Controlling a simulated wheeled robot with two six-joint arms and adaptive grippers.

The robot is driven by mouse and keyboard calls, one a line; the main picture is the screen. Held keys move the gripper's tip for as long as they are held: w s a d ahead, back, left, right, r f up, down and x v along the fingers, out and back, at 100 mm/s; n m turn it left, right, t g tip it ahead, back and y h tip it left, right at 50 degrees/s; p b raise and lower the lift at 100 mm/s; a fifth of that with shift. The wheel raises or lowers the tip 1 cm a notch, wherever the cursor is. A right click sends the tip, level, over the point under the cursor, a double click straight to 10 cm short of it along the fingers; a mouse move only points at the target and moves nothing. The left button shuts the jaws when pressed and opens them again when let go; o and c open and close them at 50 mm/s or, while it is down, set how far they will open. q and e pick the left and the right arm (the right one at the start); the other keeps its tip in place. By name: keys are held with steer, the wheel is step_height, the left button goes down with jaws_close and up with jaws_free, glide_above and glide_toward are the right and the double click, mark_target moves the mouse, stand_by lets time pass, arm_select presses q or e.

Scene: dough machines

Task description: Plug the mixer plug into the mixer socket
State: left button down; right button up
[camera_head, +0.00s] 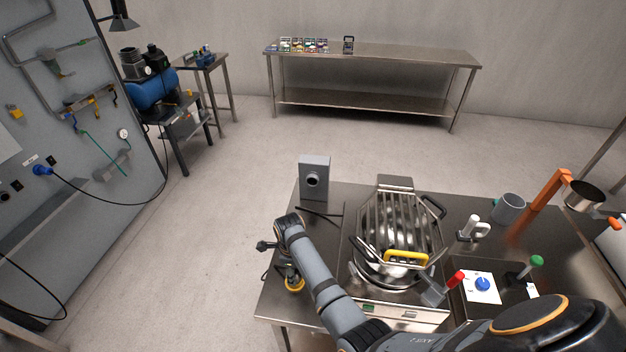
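A blue plug (42,170) with a black cable sits at a socket in the grey wall panel at the far left. I cannot tell whether it is the mixer plug. A grey box with a round dark opening (313,179), which looks like a socket, stands upright at the table's back left corner. The mixer (395,228), with its wire guard, stands right of it. One arm, which I take as my right, reaches in from the lower right; its gripper (268,246) is at the table's left edge. Its fingers are too small to read. My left gripper is not in view.
A dark cable (320,212) lies on the steel table (459,208) before the grey box. The floor (220,215) left of the table is clear.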

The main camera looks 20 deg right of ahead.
jaws_close()
steer(key=shift+o, duration=1.3)
jaws_free()
steer(key=c, duration=0.6)
steer(key=shift+r+p, duration=0.35)
steer(key=shift+p, duration=0.1)
steer(key=shift+r+p, duration=1.15)
steer(key=shift+r, duration=0.2)
steer(key=shift+r, duration=3.1)
